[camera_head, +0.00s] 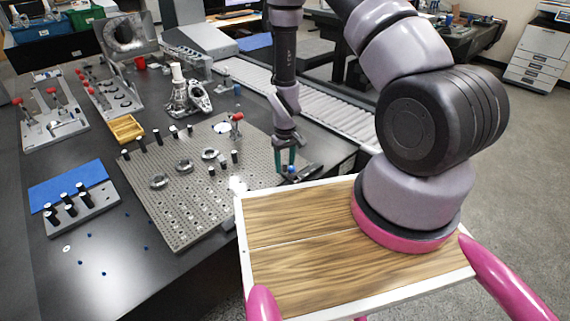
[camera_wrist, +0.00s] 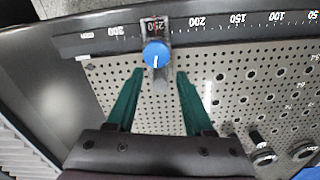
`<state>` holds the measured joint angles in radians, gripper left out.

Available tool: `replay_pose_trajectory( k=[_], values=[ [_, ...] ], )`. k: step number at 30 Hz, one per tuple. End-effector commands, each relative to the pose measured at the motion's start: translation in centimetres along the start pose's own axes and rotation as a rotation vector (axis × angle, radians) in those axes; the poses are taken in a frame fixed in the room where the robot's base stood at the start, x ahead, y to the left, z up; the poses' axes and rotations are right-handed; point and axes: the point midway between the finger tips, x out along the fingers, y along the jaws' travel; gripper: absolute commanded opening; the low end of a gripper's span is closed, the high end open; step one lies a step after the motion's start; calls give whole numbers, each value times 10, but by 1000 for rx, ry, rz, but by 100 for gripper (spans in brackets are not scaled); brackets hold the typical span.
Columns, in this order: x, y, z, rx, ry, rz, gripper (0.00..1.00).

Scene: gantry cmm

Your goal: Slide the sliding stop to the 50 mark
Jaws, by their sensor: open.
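The sliding stop, with a round blue knob (camera_wrist: 156,54) and a grey body, sits on a dark scale rail (camera_wrist: 220,24) in the wrist view. The rail's numbers appear upside down and fall from 300 at left to 50 at far right. The stop's red line is at about the 250 mark. My gripper (camera_wrist: 160,72) is open, its dark green fingers pointing toward the rail, one on each side of the stop and just short of the knob. In the head view my gripper (camera_head: 290,168) is low at the table's right edge, and the blue knob (camera_head: 292,170) shows beside it.
A perforated plate (camera_head: 190,215) with black posts and round parts lies left of my gripper. A red-knobbed clamp (camera_head: 237,117) stands on its far side. A roller conveyor (camera_head: 330,112) runs behind. In the wrist view, black fittings (camera_wrist: 263,155) stand on the plate at lower right.

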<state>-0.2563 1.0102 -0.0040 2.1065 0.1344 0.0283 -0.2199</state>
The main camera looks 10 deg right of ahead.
Motion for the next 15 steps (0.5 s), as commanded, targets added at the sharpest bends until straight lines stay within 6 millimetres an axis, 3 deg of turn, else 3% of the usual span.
replay_pose_trajectory(
  k=[2, 4, 6, 7, 15],
  values=[
    [0, 0, 0, 0, 0, 0, 52],
    [0, 0, 0, 0, 0, 0, 33],
    [0, 0, 0, 0, 0, 0, 6],
    [0, 0, 0, 0, 0, 0, 0],
    [0, 0, 0, 0, -1, 0, 0]
  ],
)
